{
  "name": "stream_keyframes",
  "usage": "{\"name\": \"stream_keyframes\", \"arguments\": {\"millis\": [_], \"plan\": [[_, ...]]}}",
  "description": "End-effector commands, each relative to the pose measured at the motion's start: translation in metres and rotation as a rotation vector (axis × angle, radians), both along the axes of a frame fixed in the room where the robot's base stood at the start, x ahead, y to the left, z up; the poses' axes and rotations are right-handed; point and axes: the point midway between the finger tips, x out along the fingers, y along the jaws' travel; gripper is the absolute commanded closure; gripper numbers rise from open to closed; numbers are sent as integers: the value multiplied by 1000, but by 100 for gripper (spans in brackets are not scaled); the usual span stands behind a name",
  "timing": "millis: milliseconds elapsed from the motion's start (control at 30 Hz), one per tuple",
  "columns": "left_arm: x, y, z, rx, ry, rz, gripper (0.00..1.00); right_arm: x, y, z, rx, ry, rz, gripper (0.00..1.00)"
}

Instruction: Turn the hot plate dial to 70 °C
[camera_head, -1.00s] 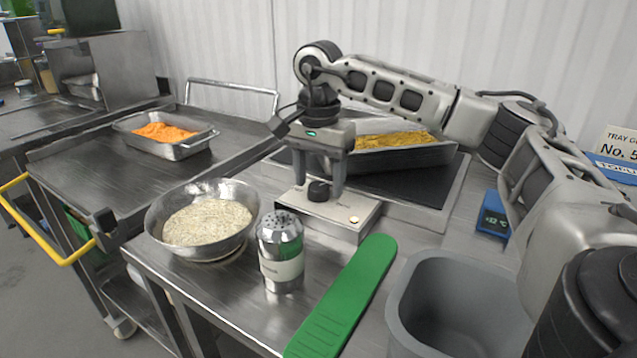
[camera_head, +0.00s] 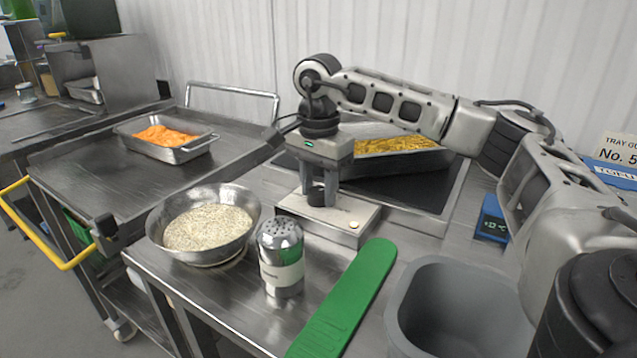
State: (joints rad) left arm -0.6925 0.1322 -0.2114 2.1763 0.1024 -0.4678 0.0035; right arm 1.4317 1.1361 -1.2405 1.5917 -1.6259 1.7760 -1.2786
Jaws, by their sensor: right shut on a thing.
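The hot plate (camera_head: 437,186) has a dark top and a silver control box (camera_head: 343,220) at its front. A black dial (camera_head: 316,197) stands on the control box, partly hidden by the fingers. My right gripper (camera_head: 318,194) points down over the box and is shut on the dial. A small round light on the box glows beside the dial. The dial's marking cannot be read. A blue display (camera_head: 491,219) stands to the right, its digits too small to read. My left gripper is not in view.
A tray of yellow food (camera_head: 402,160) sits on the hot plate. A bowl of rice (camera_head: 203,257), a metal shaker (camera_head: 281,256), a green strip (camera_head: 345,300) and a grey bin (camera_head: 455,305) stand in front. A pan of orange food (camera_head: 167,152) is on the left cart.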

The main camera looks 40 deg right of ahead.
Motion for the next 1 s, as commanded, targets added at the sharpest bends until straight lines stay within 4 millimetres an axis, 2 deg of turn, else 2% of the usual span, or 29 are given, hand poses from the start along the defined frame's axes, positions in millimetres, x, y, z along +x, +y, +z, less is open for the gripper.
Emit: {"name": "stream_keyframes", "arguments": {"millis": [167,200,267,300,567,667,767,1000], "plan": [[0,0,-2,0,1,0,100,0,0,0,0,0,1,85],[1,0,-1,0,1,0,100,0,0,0,0,0,1,60],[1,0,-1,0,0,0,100,0,0,0,0,0,1,43],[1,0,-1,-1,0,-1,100,0,0,0,0,0,2,41],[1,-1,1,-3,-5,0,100,0,0,1,0,-1,2,41],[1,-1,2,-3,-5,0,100,1,0,7,0,-3,2,41],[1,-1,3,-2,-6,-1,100,1,0,21,2,-5,2,41],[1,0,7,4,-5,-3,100,1,1,78,1,-5,4,41]]}}
